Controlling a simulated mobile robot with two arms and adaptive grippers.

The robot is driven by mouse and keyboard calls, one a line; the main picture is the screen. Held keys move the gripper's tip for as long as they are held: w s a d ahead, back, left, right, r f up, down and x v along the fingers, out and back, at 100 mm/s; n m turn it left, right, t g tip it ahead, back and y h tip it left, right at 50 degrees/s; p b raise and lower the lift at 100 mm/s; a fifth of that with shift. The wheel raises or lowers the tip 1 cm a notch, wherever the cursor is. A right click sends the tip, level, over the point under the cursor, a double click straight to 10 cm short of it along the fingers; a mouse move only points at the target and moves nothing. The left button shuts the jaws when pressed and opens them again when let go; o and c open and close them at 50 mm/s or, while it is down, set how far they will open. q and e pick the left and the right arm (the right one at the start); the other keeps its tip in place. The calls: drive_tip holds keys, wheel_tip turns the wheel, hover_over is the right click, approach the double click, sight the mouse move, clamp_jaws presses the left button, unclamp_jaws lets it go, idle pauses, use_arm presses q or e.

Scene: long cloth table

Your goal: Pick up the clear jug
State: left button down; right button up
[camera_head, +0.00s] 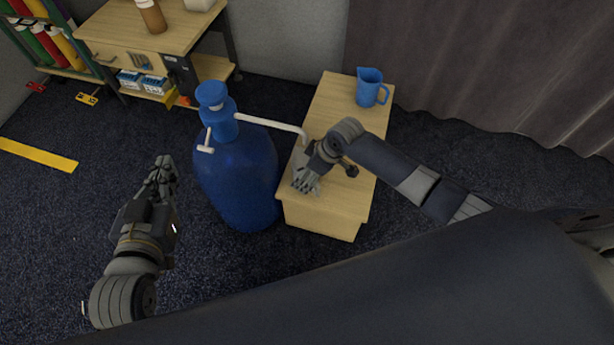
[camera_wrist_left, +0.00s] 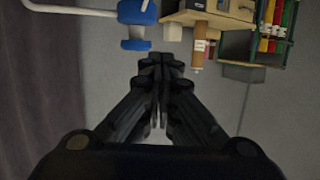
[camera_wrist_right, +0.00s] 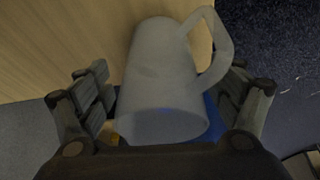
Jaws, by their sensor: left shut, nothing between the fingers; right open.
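The clear jug (camera_wrist_right: 158,85) fills the middle of the right wrist view, its handle toward the upper right. In the head view the clear jug (camera_head: 304,180) is near the front left edge of the wooden table, mostly hidden by my right gripper. My right gripper (camera_head: 306,180) is open, and in the right wrist view its fingers (camera_wrist_right: 165,95) stand on either side of the jug; I cannot tell whether they touch it. My left gripper (camera_head: 163,165) is shut and empty, held over the floor on the left. Its closed fingertips show in the left wrist view (camera_wrist_left: 160,62).
A blue jug (camera_head: 369,87) stands at the back of the wooden table (camera_head: 336,107). A large blue bottle (camera_head: 238,170) with a white spout stands close to the table's left side. A desk (camera_head: 150,32) and a shelf (camera_head: 60,65) are at the back left. Dark carpet lies between.

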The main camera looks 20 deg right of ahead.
drive_tip(key=shift+b+x, duration=0.35)
drive_tip(key=shift+x, duration=0.6)
use_arm(q)
drive_tip(key=r, duration=0.1)
drive_tip(key=r+t, duration=0.1)
drive_tip(key=r, duration=0.1)
drive_tip(key=w+d+r+t, duration=0.1)
drive_tip(key=shift+r+h, duration=0.15)
drive_tip(key=shift+h, duration=0.25)
use_arm(e)
drive_tip(key=c, duration=1.3)
